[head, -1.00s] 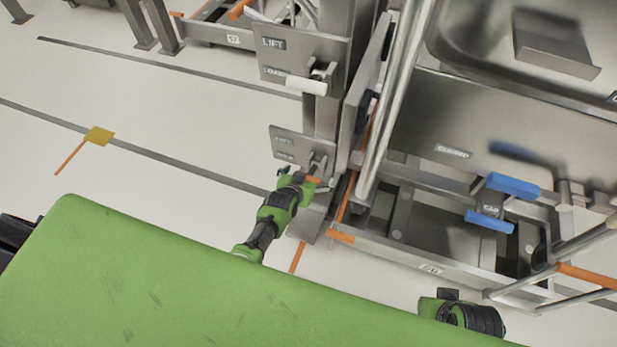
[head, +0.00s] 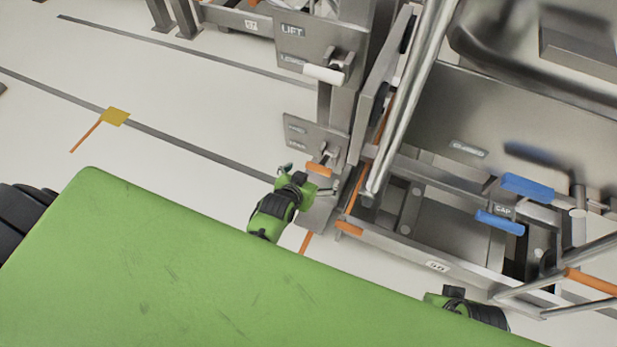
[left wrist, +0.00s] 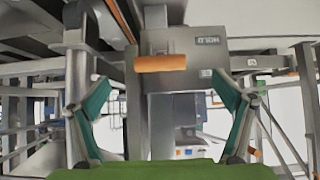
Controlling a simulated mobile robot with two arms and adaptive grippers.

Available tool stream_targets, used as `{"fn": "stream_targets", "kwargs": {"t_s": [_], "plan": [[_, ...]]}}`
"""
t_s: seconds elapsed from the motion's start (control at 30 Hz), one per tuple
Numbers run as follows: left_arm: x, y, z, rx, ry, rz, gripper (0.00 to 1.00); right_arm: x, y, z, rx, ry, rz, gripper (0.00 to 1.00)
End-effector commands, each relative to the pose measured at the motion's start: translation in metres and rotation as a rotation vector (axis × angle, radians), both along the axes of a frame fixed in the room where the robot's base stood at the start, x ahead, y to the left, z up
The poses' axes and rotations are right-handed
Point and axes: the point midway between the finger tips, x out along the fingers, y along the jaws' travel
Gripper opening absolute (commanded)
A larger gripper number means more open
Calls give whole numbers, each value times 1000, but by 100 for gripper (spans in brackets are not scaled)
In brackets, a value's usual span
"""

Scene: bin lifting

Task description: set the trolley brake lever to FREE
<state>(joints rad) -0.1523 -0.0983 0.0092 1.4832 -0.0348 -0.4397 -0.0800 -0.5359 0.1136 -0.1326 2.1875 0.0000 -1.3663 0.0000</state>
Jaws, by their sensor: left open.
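The brake lever, as far as I can tell, is the orange-handled lever (head: 318,170) on the lower steel label plate (head: 312,138) of the trolley's post. In the left wrist view its orange grip (left wrist: 160,63) lies level in front of a plate reading HOLD (left wrist: 209,40). The lever's other label is too small to read. My left gripper (head: 309,179) is open and empty, just in front of and below the orange grip. In the left wrist view its spread fingers (left wrist: 163,92) stand either side of the grip's line, apart from it.
Above is a LIFT plate (head: 292,30) with a white-handled lever (head: 325,74). A steel pole (head: 410,95) and the trolley's frame (head: 430,262) with blue pedals (head: 500,222) stand to the right. The floor to the left is clear around a yellow marker (head: 117,116).

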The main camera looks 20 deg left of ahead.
Motion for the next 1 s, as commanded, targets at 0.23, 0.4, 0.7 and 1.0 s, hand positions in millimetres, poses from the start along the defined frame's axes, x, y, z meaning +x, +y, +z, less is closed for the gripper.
{"fn": "stream_targets", "kwargs": {"t_s": [0.23, 0.4, 0.7, 1.0], "plan": [[-21, 1, 17, 1, -2, 1, 94, 0, 0, 0, 0, 0, 0, 0], [-24, 1, 21, 0, -2, 0, 94, 0, 0, 0, 0, 0, 0, 0], [-24, 1, 21, 0, -2, 0, 94, 0, 0, 0, 0, -1, 0, 0], [-24, 1, 21, 0, -2, 0, 94, 0, 0, 0, -1, -1, -1, 0]]}}
